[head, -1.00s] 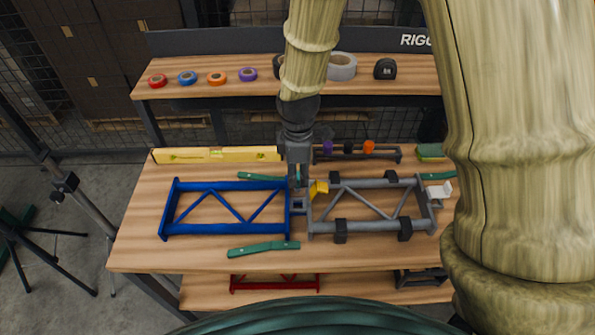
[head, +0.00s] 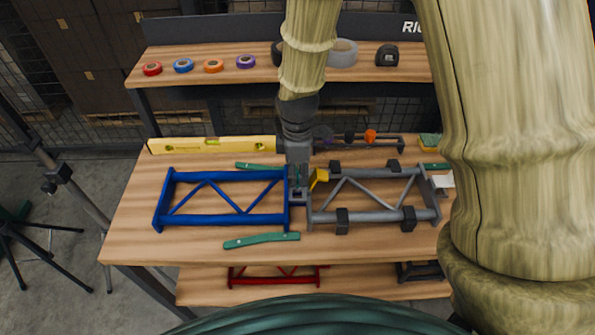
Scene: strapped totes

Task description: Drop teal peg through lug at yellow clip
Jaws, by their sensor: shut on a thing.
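My gripper (head: 298,181) points down over the joint between the blue truss frame (head: 167,200) and the grey truss frame (head: 375,215). It is shut on the teal peg (head: 299,172), of which only a small teal patch shows between the fingers. The grey lug (head: 298,196) lies right under the fingertips, at the gap between the frames. The peg's lower end is hidden, so I cannot tell whether it is in the lug's hole. The yellow clip (head: 319,178) stands just right of the fingers, on the left end of the grey frame.
Black clamps (head: 342,221) hold the grey frame. Green bars (head: 262,240) lie on the wooden bench in front and behind. A yellow level (head: 212,145) and a rack with an orange item (head: 371,136) stand behind. Tape rolls (head: 213,66) sit on the shelf.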

